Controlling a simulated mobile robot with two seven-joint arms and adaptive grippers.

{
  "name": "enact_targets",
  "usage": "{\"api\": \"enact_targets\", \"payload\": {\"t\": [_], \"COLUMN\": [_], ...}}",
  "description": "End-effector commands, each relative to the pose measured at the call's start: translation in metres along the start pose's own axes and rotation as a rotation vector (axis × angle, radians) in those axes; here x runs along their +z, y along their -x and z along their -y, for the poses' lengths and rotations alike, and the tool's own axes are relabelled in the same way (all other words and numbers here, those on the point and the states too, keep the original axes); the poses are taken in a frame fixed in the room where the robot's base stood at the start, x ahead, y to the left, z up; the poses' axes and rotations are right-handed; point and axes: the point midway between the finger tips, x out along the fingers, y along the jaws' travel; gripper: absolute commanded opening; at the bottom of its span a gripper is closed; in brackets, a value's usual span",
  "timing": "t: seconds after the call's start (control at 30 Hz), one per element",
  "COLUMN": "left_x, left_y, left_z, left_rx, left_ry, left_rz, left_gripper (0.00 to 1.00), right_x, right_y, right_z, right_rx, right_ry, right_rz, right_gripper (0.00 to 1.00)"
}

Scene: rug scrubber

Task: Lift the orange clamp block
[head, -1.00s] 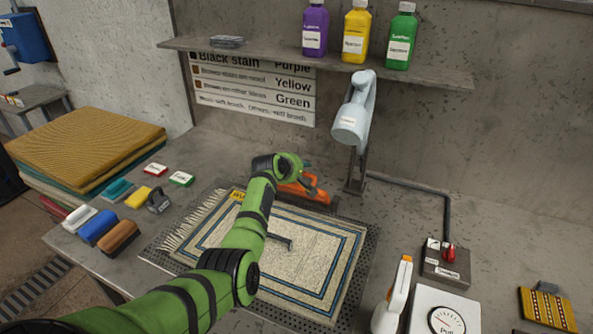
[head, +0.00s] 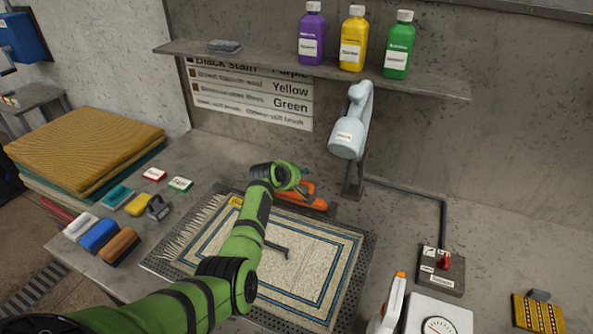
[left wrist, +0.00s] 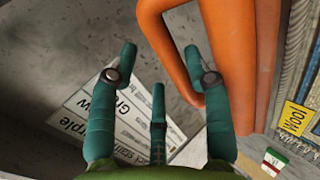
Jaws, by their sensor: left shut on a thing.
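The orange clamp block (head: 312,201) sits at the back edge of the perforated board, behind the cream rug (head: 290,240) with blue borders. My left gripper (head: 297,184) is at the clamp block's left part; the green wrist hides much of the contact. In the left wrist view the clamp block's looped orange bars (left wrist: 248,60) pass beside the right teal finger, and the left gripper (left wrist: 163,75) is shut on the block. Whether the block is clear of the board cannot be told. My right gripper is out of view.
A grey lamp-like head (head: 348,135) on a post stands just right of the clamp block. A shelf (head: 420,85) with bottles is above. Brushes (head: 99,235) and stacked mats (head: 85,145) are at left.

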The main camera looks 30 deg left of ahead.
Motion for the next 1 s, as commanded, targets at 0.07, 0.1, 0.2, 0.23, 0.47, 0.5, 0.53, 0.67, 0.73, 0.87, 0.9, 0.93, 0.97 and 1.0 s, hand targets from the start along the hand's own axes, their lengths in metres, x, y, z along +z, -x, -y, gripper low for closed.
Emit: {"api": "enact_targets", "payload": {"t": [0.07, 0.1, 0.2, 0.23, 0.47, 0.5, 0.53, 0.67, 0.73, 0.87, 0.9, 0.93, 0.97, 1.0], "left_x": [-0.001, -0.001, -0.002, -0.002, -0.003, -0.004, -0.004, -0.004, -0.003, -0.003, -0.003, -0.003, -0.003, -0.003], "left_y": [0.011, 0.013, 0.017, 0.018, 0.028, 0.031, 0.033, 0.040, 0.043, 0.046, 0.046, 0.046, 0.046, 0.046], "left_z": [-0.026, -0.027, -0.030, -0.031, -0.036, -0.038, -0.040, -0.044, -0.043, -0.041, -0.041, -0.040, -0.040, -0.039], "left_rx": [0.041, 0.041, 0.041, 0.041, 0.041, 0.042, 0.042, 0.041, 0.035, 0.030, 0.029, 0.029, 0.028, 0.027], "left_ry": [0.002, 0.002, 0.002, 0.002, 0.001, 0.001, 0.001, 0.000, 0.000, 0.000, 0.000, 0.000, 0.000, 0.000], "left_rz": [-0.005, -0.005, -0.006, -0.007, -0.009, -0.009, -0.009, -0.010, -0.009, -0.008, -0.008, -0.008, -0.008, -0.008], "left_gripper": [0.35, 0.35, 0.35, 0.35, 0.35, 0.35, 0.35, 0.35, 0.35, 0.35, 0.35, 0.35, 0.35, 0.35], "right_x": [-0.002, -0.002, -0.003, -0.003, -0.005, -0.005, -0.005, -0.009, -0.011, -0.007, -0.005, -0.003, -0.002, 0.000], "right_y": [0.011, 0.014, 0.021, 0.023, 0.039, 0.042, 0.043, 0.051, 0.055, 0.057, 0.058, 0.057, 0.057, 0.057], "right_z": [0.001, 0.001, 0.001, 0.001, 0.000, 0.000, 0.000, 0.000, -0.001, 0.000, -0.001, -0.001, -0.001, -0.001], "right_rx": [-0.001, -0.001, -0.001, -0.001, -0.001, -0.001, -0.001, -0.001, 0.000, -0.001, -0.001, 0.000, 0.000, 0.000], "right_ry": [0.000, 0.000, 0.000, 0.000, 0.000, 0.000, 0.000, 0.000, 0.000, 0.000, 0.000, 0.001, 0.001, 0.001], "right_rz": [-0.001, -0.001, -0.001, -0.001, -0.001, -0.001, -0.001, -0.005, -0.008, -0.003, 0.000, 0.003, 0.005, 0.007], "right_gripper": [0.00, 0.00, 0.00, 0.00, 0.00, 0.00, 0.00, 0.00, 0.00, 0.00, 0.00, 0.00, 0.00, 0.00]}}
